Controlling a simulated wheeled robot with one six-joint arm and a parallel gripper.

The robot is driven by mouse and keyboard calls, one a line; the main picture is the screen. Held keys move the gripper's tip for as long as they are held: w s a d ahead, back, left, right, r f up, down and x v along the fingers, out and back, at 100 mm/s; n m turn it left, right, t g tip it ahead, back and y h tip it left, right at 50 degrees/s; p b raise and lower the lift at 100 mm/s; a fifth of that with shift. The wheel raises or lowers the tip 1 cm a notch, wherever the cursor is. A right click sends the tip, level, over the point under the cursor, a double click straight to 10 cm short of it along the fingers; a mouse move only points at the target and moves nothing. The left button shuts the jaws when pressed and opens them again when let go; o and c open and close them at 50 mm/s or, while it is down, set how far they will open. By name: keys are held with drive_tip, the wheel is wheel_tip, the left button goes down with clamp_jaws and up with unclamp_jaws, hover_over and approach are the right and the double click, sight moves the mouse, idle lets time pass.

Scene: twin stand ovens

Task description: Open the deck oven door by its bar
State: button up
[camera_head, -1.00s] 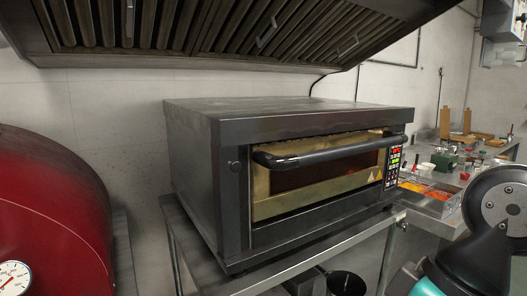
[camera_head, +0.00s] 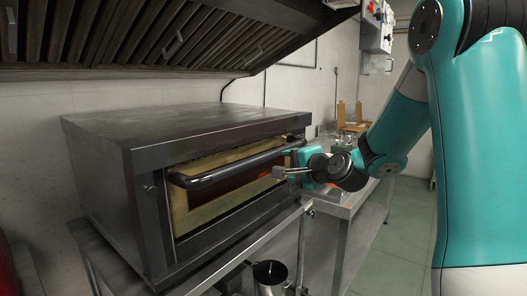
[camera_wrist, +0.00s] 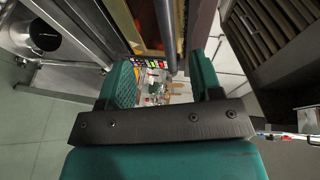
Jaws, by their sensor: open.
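The deck oven (camera_head: 180,140) is a dark metal box on a stand. Its door (camera_head: 195,206) has a gold frame and a dark reddish window, and looks closed. The black bar (camera_head: 215,174) runs across the door's upper front. My gripper (camera_head: 278,172) is open in front of the right part of the bar, its fingers pointing left. In the wrist view, the bar (camera_wrist: 165,30) runs down from the top edge and lines up between the teal fingers of my gripper (camera_wrist: 162,78). I cannot tell whether the fingers touch it.
A slatted hood (camera_head: 150,35) hangs above the oven. The metal stand (camera_head: 245,250) is below it, with a dark metal pot (camera_head: 270,274) low down. A steel counter (camera_head: 350,200) stands at the right behind my arm. The tiled floor (camera_head: 400,250) at the right is clear.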

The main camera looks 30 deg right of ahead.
sight(267, 157)
drive_tip(key=shift+m+h, duration=0.3)
drive_tip(key=shift+m, duration=0.1)
drive_tip(key=p+x, duration=0.2)
drive_tip(key=x, duration=0.3)
drive_tip(key=d+p+x, duration=0.1)
drive_tip(key=p+x, duration=0.1)
drive_tip(key=x, duration=0.3)
drive_tip(key=r+p+x, duration=0.1)
drive_tip(key=p+x, duration=0.1)
drive_tip(key=x, duration=0.4)
drive_tip(key=shift+w+d+p, duration=0.15)
drive_tip(key=shift+d+p, duration=0.05)
drive_tip(key=shift+p, duration=0.15)
drive_tip(key=shift+w+f, duration=0.3)
drive_tip(key=shift+w, duration=0.35)
clamp_jaws()
drive_tip(key=shift+f, duration=0.1)
